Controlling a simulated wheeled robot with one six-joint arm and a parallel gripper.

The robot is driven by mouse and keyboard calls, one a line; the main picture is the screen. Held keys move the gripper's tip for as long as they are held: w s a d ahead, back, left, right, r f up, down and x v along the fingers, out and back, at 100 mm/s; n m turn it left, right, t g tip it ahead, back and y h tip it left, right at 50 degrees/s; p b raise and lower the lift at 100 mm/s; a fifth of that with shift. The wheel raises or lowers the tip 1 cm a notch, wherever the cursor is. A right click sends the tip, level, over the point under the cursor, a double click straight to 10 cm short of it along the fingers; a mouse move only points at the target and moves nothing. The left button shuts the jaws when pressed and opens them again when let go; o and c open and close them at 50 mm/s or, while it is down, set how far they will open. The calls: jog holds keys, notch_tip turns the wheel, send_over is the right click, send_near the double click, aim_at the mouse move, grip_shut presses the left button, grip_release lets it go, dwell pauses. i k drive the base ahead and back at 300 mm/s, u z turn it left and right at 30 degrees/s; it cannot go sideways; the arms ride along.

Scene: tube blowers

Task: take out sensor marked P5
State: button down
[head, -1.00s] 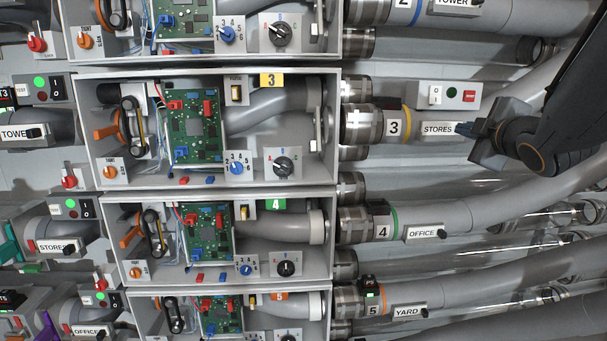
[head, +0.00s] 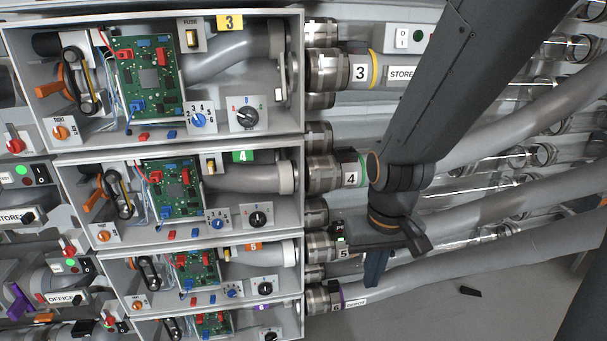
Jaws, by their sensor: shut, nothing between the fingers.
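Tube 5 carries a label "5" (head: 343,253) at its metal coupling (head: 319,246). A small dark block (head: 340,230) with a red spot sits on top of this tube, perhaps the P5 sensor; no P5 mark is readable. My gripper (head: 374,280) hangs just right of that block, in front of tube 5, with its blue-grey fingers pointing down. It is shut and empty. It hides the tube's name plate; I cannot tell whether it touches the tube.
Tube 4 (head: 470,165) and tube 3 (head: 372,88) run above, partly behind my arm. Tube 6 (head: 450,275) with a "DEPOT" plate (head: 356,304) runs below. Open blower boxes with circuit boards (head: 146,78) stand at left. A small black piece (head: 470,291) lies on the floor.

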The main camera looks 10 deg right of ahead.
aim_at(336, 226)
jog(key=u, duration=1.9)
jog(key=k, duration=0.45)
jog(key=z, duration=1.25)
